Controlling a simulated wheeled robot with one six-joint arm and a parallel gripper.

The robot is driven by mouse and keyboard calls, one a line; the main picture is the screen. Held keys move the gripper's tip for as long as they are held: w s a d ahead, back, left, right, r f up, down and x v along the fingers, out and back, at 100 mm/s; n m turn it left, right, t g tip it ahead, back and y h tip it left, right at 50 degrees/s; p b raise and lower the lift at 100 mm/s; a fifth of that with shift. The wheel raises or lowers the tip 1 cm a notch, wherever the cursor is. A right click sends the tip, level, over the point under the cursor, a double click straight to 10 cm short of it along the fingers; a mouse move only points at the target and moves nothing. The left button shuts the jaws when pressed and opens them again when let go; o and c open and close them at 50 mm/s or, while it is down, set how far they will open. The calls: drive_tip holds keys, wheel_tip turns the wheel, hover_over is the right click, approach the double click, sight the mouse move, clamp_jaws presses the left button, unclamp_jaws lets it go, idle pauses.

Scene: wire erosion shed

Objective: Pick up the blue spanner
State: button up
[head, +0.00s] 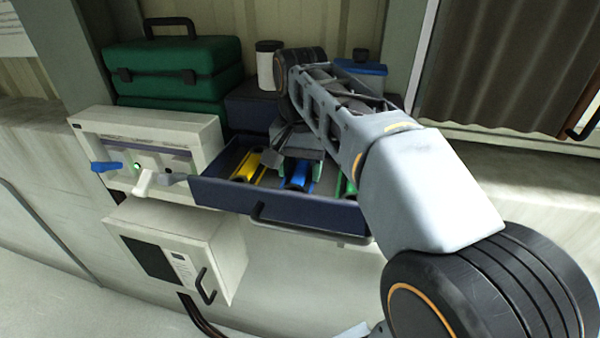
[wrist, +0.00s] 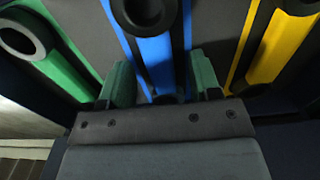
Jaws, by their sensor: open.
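The blue spanner (head: 298,174) lies in an open dark blue drawer, between a yellow spanner (head: 248,166) and a green spanner (head: 345,187). In the wrist view the blue spanner (wrist: 155,50) runs away from my gripper (wrist: 164,84), with a dark ring near the top. My gripper is open, and its two green-padded fingers lie to either side of the blue spanner in that view. Whether they touch it or hang above it cannot be told. In the head view my arm hides part of the spanner and most of my gripper (head: 297,157).
The drawer (head: 290,207) has raised walls and a dark front handle (head: 310,228). Green cases (head: 175,75) and a white jar (head: 266,66) stand behind. A white control box (head: 150,150) with a blue lever (head: 106,167) is at left. The yellow and green spanners lie close by.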

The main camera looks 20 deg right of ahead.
drive_tip(key=shift+c, duration=0.2)
clamp_jaws()
idle(0.4)
drive_tip(key=shift+r, duration=0.1)
